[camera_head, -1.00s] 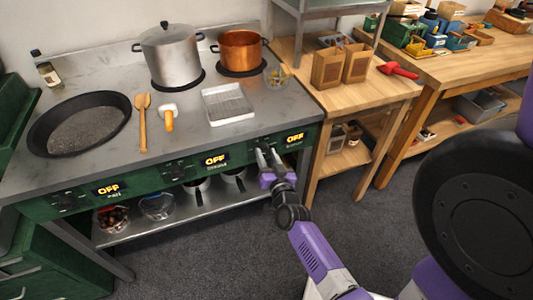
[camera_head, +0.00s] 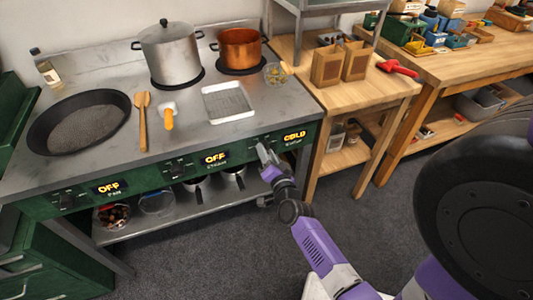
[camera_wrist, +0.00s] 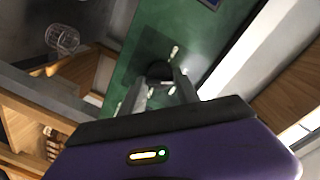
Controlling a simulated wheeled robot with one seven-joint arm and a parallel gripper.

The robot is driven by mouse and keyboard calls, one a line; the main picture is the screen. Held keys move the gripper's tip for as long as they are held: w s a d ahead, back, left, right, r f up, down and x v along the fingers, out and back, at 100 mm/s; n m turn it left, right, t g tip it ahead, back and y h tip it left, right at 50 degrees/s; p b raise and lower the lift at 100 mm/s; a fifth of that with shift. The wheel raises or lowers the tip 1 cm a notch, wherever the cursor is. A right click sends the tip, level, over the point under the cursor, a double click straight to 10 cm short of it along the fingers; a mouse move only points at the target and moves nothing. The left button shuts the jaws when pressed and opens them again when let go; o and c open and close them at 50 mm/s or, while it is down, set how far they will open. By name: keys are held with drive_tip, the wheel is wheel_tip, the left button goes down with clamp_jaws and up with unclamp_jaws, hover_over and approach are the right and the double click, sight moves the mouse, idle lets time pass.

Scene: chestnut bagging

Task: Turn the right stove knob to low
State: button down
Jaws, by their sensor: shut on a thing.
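The right stove knob (camera_wrist: 160,70) is a dark round knob on the green front panel (camera_wrist: 145,38), with small white marks around it in the wrist view. My gripper (camera_wrist: 160,83) is shut on it, one finger on each side. In the head view my gripper (camera_head: 263,150) reaches the panel at the right and hides the knob there. The right display (camera_head: 294,136) beside it glows and reads COLD. The middle display (camera_head: 214,159) and the left display (camera_head: 109,188) read OFF.
A copper pot (camera_head: 240,47) and a tall steel pot (camera_head: 168,52) stand at the back of the stove. A pan (camera_head: 66,138) sits at the left. Below is a shelf with bowls. A wooden table (camera_head: 340,92) with paper bags adjoins on the right.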

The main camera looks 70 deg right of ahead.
drive_tip(key=shift+w+a, duration=0.1)
drive_tip(key=shift+w, duration=0.05)
drive_tip(key=c, duration=0.9)
unclamp_jaws()
drive_tip(key=shift+c, duration=0.2)
drive_tip(key=v, duration=0.8)
